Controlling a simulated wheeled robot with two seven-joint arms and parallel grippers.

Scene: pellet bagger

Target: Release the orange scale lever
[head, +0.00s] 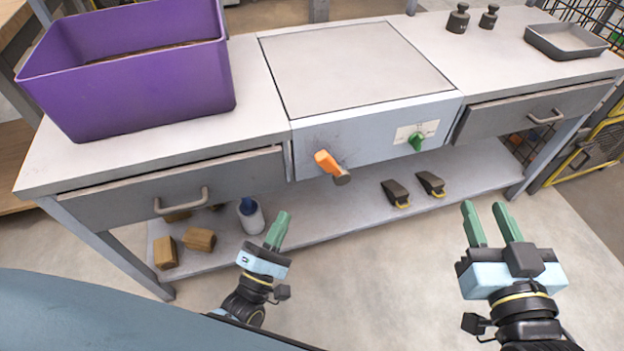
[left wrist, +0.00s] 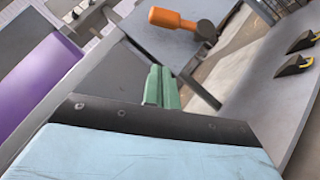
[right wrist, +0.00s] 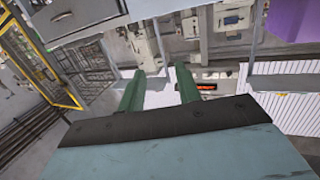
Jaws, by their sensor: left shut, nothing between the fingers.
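The orange lever (head: 326,162) sticks out from the front panel of the grey scale (head: 360,70), with a dark round hub at its lower right end. It also shows in the left wrist view (left wrist: 172,18), beyond my fingertips. My left gripper (head: 284,218) is shut and empty, below and to the left of the lever and apart from it. The left wrist view shows its green fingers (left wrist: 160,75) pressed together. My right gripper (head: 489,208) is open and empty, well to the right of the lever and in front of the bench; its spread fingers show in the right wrist view (right wrist: 158,78).
A green knob (head: 416,140) sits right of the lever on the panel. A purple bin (head: 140,80) stands on the bench at left. Drawer handles (head: 182,203) stick out on both sides.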

